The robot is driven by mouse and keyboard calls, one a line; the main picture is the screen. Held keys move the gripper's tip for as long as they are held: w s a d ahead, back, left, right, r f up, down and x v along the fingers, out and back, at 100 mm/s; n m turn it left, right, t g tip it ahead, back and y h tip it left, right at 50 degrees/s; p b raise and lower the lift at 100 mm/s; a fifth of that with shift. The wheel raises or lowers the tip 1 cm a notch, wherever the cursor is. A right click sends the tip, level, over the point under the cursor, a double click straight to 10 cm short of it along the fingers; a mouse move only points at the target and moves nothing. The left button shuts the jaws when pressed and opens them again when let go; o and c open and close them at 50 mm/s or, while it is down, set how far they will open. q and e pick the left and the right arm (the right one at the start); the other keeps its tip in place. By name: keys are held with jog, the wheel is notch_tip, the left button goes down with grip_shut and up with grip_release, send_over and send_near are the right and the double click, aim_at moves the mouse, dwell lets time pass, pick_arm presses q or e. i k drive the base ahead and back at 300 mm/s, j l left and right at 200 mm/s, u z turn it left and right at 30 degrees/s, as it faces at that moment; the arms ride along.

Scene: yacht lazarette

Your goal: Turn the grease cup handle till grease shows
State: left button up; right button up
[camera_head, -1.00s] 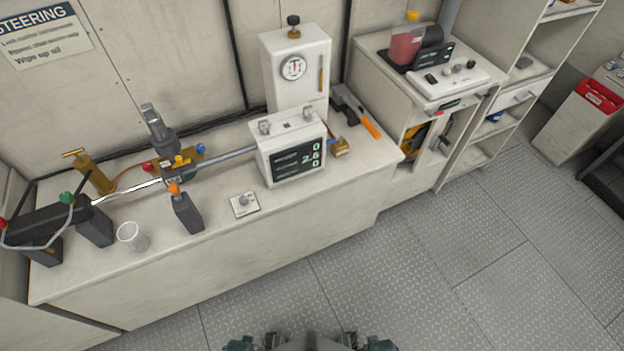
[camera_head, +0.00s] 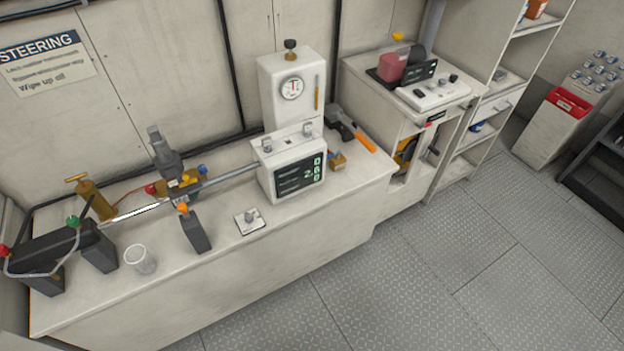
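A brass grease cup (camera_head: 97,203) with a T-shaped handle (camera_head: 77,179) on top stands upright at the left rear of the white bench. A thin red line runs from near it towards the valve block (camera_head: 183,187) on the steering rod. I cannot make out any grease at this distance. Neither of my grippers is in view.
The grey plate floor (camera_head: 390,290) in front is clear.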

aim_at(77, 177)
jog(key=u, duration=1.7)
jog(key=i+j+z, duration=0.15)
jog(key=i+z, duration=0.15)
